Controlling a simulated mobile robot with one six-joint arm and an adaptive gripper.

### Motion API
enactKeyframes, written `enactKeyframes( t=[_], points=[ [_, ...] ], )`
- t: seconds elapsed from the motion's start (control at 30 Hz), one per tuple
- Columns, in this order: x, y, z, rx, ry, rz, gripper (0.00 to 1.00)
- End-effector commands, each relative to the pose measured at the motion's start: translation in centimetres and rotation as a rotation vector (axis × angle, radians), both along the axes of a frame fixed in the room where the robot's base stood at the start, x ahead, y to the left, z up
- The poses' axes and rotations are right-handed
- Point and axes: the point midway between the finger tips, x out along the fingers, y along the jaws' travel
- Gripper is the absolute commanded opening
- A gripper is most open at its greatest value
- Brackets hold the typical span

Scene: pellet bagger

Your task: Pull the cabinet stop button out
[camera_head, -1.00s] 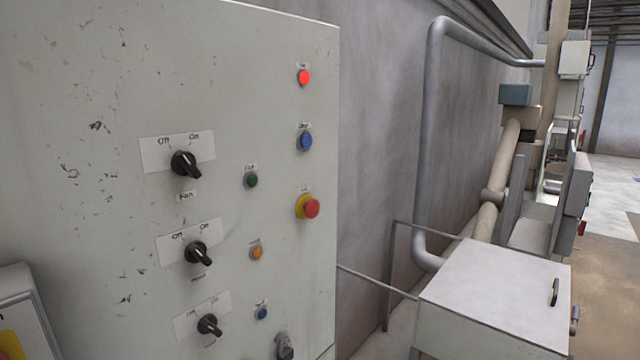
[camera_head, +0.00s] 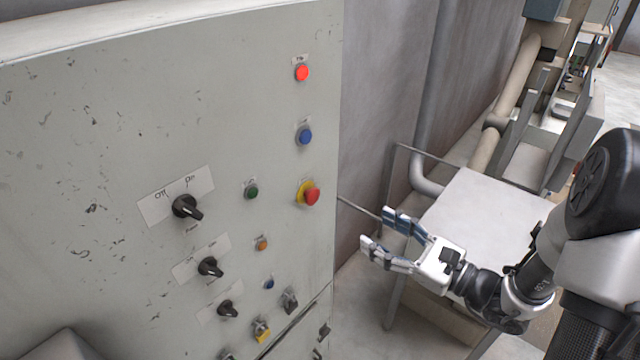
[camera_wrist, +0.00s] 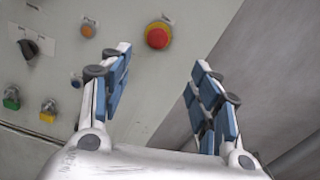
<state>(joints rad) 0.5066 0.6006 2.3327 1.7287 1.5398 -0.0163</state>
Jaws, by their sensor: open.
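The cabinet stop button (camera_head: 311,196) is a red mushroom head on a yellow collar, at the right side of the grey cabinet front (camera_head: 120,130). It also shows in the wrist view (camera_wrist: 157,36), above and between my fingertips. My gripper (camera_head: 376,229) is open and empty. In the head view it is to the right of the button and a little lower, apart from it, with its fingers pointing left toward the cabinet. Nothing hides the button.
Above the button are a blue button (camera_head: 304,136) and a lit red lamp (camera_head: 302,73). A green button (camera_head: 251,192) and black rotary switches (camera_head: 186,207) are to its left. A pale box (camera_head: 480,215) and a thin rail (camera_head: 358,208) stand right of the cabinet.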

Motion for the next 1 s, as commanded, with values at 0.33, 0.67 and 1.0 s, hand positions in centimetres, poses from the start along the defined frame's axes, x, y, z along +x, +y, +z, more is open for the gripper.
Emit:
enactKeyframes(
  t=[0.33, 0.67, 1.0],
  points=[
    [3.9, 5.5, 0.0, -0.003, 0.0, 0.011, 0.56],
    [8.2, 10.9, 0.0, -0.003, -0.001, 0.009, 0.56],
    [10.2, 13.4, 0.0, -0.004, -0.001, 0.006, 0.56]
  ],
)
